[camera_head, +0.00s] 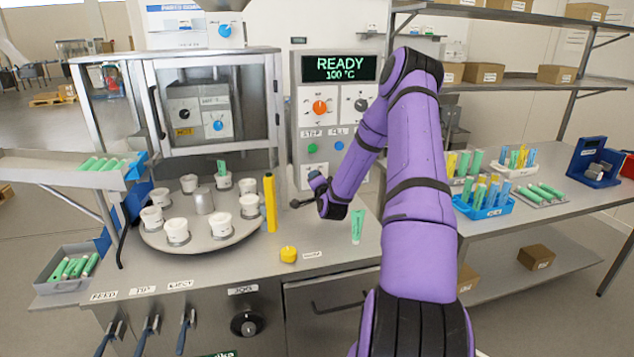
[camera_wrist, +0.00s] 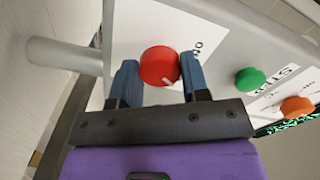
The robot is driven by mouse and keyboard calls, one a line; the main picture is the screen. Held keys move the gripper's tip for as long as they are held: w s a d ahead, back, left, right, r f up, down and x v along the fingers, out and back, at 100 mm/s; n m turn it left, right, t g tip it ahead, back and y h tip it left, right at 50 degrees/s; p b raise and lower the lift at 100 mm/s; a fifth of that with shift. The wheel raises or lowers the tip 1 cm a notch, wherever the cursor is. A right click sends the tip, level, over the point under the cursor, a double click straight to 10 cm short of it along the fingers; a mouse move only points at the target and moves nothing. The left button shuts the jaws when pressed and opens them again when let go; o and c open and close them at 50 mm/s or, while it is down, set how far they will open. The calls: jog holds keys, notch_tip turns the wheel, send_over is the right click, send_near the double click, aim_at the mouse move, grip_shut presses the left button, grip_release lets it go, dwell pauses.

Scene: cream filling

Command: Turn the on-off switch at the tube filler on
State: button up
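The tube filler's switch, a red round knob (camera_wrist: 159,66), sits on a light panel in the wrist view. A white mark shows near its lower edge, and a partly readable label stands to its right. My gripper (camera_wrist: 160,82) is open, with one blue fingertip on each side of the knob. I cannot tell whether the fingertips touch it. In the head view my gripper (camera_head: 318,181) is low in front of the tube filler (camera_head: 299,100), whose display (camera_head: 339,68) reads READY 100 °C. The red knob is not visible there.
In the wrist view, a green button (camera_wrist: 250,79) and an orange knob (camera_wrist: 297,107) lie to the right. A turntable (camera_head: 160,238) with white cups, a yellow post (camera_head: 270,202) and a standing green tube (camera_head: 357,226) are near the arm. A rack table stands at right.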

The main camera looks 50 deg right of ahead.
jog(key=o, duration=0.5)
jog(key=shift+c, duration=0.2)
jog(key=shift+s, duration=0.1)
jog(key=v, duration=1)
jog(key=shift+s+a, duration=0.2)
jog(key=shift+s, duration=0.1)
